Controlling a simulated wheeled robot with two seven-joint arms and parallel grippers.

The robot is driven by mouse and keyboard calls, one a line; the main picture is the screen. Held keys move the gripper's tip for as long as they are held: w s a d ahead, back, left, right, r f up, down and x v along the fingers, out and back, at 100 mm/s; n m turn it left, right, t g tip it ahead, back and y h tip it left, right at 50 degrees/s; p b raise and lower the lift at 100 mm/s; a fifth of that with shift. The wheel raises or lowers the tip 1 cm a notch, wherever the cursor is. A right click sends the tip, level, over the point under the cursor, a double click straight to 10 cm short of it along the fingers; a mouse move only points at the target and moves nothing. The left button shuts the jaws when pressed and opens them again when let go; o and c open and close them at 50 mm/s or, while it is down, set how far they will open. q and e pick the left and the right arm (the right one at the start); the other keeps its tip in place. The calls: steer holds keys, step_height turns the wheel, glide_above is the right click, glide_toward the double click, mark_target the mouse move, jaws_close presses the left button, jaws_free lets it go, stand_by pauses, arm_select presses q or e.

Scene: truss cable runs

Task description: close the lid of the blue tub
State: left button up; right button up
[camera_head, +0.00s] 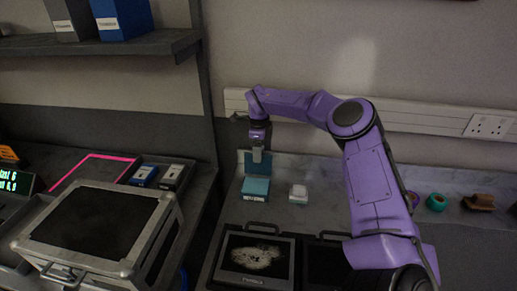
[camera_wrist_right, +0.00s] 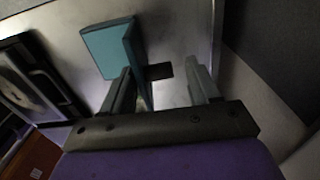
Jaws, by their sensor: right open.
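The blue tub (camera_head: 255,187) is a small teal box on the bench near the wall. Its lid (camera_head: 249,166) stands upright at the back, so the tub is open. My right gripper (camera_head: 257,155) points down in front of the raised lid and hides part of it. In the right wrist view, my right gripper (camera_wrist_right: 160,82) has its fingers apart. A teal panel (camera_wrist_right: 140,65), apparently the lid, reaches down beside the left finger; whether it touches cannot be told. Another teal face of the tub (camera_wrist_right: 104,50) is left of it. My left gripper is out of view.
A small white box (camera_head: 298,193) stands right of the tub. Dark trays (camera_head: 258,256) lie in front. A metal-edged case (camera_head: 95,225) is at left, a shelf (camera_head: 100,44) above it. A green tape roll (camera_head: 437,202) is at right. A wall trunking (camera_head: 430,117) runs behind.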

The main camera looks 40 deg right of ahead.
steer(key=shift+s, duration=0.15)
steer(key=shift+c, duration=0.3)
jaws_close()
steer(key=shift+a, duration=0.1)
